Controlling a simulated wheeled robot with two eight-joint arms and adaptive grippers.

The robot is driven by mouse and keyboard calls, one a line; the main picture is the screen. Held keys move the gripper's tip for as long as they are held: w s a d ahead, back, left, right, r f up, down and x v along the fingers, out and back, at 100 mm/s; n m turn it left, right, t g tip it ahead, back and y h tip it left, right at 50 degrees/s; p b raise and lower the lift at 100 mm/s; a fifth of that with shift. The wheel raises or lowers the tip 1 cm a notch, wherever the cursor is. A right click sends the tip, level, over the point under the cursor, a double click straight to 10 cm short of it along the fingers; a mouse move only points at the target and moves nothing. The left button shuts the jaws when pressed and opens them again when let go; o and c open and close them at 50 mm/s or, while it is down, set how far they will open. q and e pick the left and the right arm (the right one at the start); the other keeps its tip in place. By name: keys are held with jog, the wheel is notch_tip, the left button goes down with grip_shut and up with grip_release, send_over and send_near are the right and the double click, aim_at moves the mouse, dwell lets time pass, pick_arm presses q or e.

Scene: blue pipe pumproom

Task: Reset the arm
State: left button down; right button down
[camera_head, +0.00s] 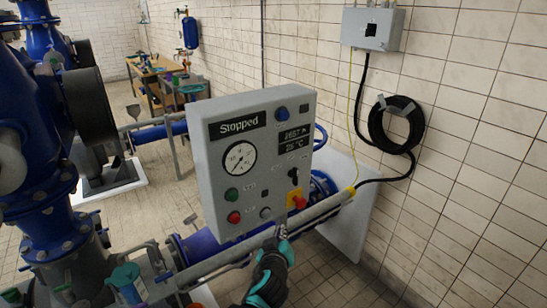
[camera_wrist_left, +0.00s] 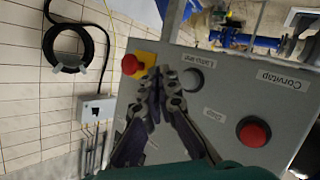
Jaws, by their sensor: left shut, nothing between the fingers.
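My left gripper (camera_head: 281,234) is in front of the lower edge of the grey control panel (camera_head: 207,165), with its arm coming in from the bottom. In the left wrist view its fingers (camera_wrist_left: 159,76) are together and empty, over the panel face between the red-and-yellow switch (camera_wrist_left: 138,65) and a grey button (camera_wrist_left: 191,79). I cannot tell whether the fingertips touch the panel. The panel display (camera_head: 238,124) reads "Stopped". The panel also has a gauge (camera_head: 240,158), a green button (camera_head: 231,195) and a red button (camera_head: 234,217). My right gripper does not show.
Blue pipes and a valve body (camera_head: 45,225) fill the left side. A grey rail (camera_head: 235,255) runs below the panel. On the tiled wall at right are a grey box (camera_head: 372,29) and a coiled black hose (camera_head: 375,120). A workbench (camera_head: 160,70) stands far back.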

pick_arm(q)
jog(key=s+a+f+m+g+y+b, duration=0.1)
jog(key=s+a+g, duration=0.1)
jog(key=s+a, duration=0.45)
jog(key=s+a+f+g+y+b, duration=0.15)
jog(key=s+a, duration=0.25)
jog(key=a, duration=0.5)
jog(key=s+a+f+m+g, duration=0.1)
jog(key=s+f+g, duration=0.1)
jog(key=s, duration=0.5)
jog(key=s+a+f+m+g, duration=0.2)
jog(key=s, duration=0.5)
jog(key=shift+s+a+h+b, duration=0.2)
jog(key=shift+s+h+b, duration=0.1)
jog(key=shift+s+h, duration=0.05)
